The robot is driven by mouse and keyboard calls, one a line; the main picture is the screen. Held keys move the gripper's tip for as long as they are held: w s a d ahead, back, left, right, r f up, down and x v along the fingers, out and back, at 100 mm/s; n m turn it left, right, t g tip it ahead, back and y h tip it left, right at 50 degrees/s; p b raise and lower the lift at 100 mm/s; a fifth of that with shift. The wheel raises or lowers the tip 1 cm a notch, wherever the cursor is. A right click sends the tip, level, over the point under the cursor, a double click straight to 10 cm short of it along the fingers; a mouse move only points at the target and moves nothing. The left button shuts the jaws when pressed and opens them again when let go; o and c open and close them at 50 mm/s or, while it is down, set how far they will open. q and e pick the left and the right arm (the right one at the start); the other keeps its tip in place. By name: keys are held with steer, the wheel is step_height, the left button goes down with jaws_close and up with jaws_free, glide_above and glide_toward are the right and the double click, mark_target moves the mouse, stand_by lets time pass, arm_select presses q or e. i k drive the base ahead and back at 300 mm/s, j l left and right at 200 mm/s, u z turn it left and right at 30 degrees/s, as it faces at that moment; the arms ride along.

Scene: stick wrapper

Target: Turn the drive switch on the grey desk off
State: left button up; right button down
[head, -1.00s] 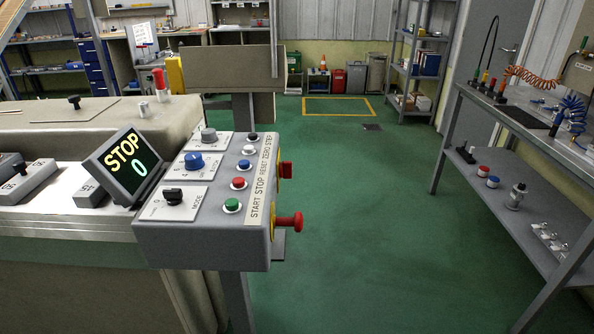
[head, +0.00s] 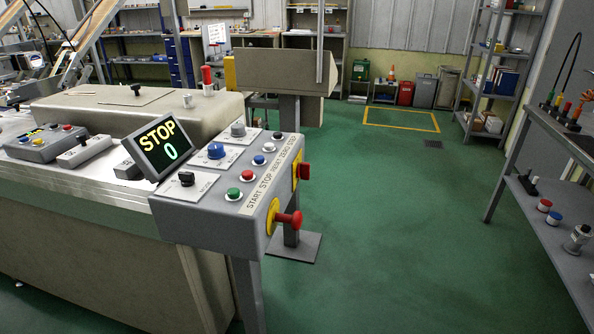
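The grey desk (head: 215,215) is a sloped control box at the centre left, on a post. Its top has a black knob (head: 186,179) by the word MODE, a blue knob (head: 216,151), a grey knob (head: 237,130) and a row of coloured buttons. Its right side has a red switch handle (head: 304,171) on a yellow plate and a red mushroom knob (head: 289,219) on a yellow disc. I cannot read which one is labelled drive, nor its setting. A screen (head: 159,147) beside the desk reads STOP 0. Neither gripper is in view.
A long beige machine (head: 95,230) fills the left, with a smaller grey button box (head: 44,143) on it. A grey workbench (head: 545,225) stands at the right. Green floor (head: 400,230) lies free between them. A post with a flat base plate (head: 297,247) stands behind the desk.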

mark_target(303, 168)
steer(key=l+u, duration=0.15)
steer(key=u, duration=0.2)
steer(key=i+l+u, duration=0.15)
steer(key=u, duration=0.2)
steer(key=i+l+u, duration=0.1)
steer(key=l+u, duration=0.3)
steer(key=l, duration=0.35)
steer(key=l+u, duration=0.35)
steer(key=l, duration=2.05)
